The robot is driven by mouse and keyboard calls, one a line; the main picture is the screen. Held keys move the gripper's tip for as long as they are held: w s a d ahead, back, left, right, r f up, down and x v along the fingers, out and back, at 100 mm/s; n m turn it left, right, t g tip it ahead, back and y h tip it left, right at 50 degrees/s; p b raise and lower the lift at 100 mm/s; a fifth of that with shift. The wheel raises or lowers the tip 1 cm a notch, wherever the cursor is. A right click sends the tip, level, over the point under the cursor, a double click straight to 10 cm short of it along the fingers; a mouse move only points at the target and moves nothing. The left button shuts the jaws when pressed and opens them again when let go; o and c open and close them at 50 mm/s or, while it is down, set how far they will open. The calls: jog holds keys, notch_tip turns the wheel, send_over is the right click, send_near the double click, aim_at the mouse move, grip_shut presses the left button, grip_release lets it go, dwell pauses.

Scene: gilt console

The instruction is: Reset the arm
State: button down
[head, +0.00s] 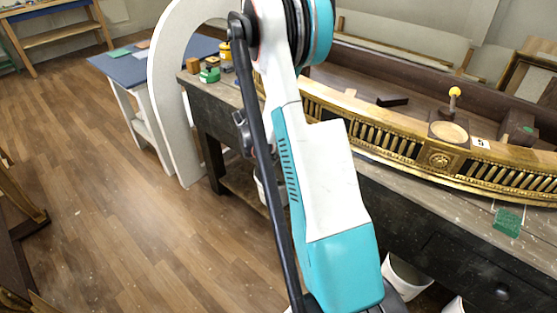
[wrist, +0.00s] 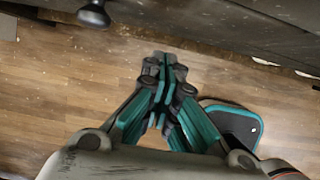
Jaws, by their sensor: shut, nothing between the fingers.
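My gripper (wrist: 163,62) shows in the wrist view, pointing away from the camera with its teal and grey fingers together at the tips. It is shut and nothing shows between the fingers. Wooden floor lies below and around it. My white and teal arm rises through the middle of the head view, in front of the workbench. My gripper cannot be made out in the head view.
A dark workbench (head: 400,200) bears a long gilt carved console piece (head: 400,143). A white arch (head: 170,100) and a blue-topped table (head: 120,66) stand left. White buckets (head: 405,277) stand below. The floor (head: 110,190) at left is clear.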

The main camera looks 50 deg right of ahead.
jog(key=p+v, duration=0.2)
jog(key=v, duration=0.5)
jog(key=shift+w+a, duration=0.1)
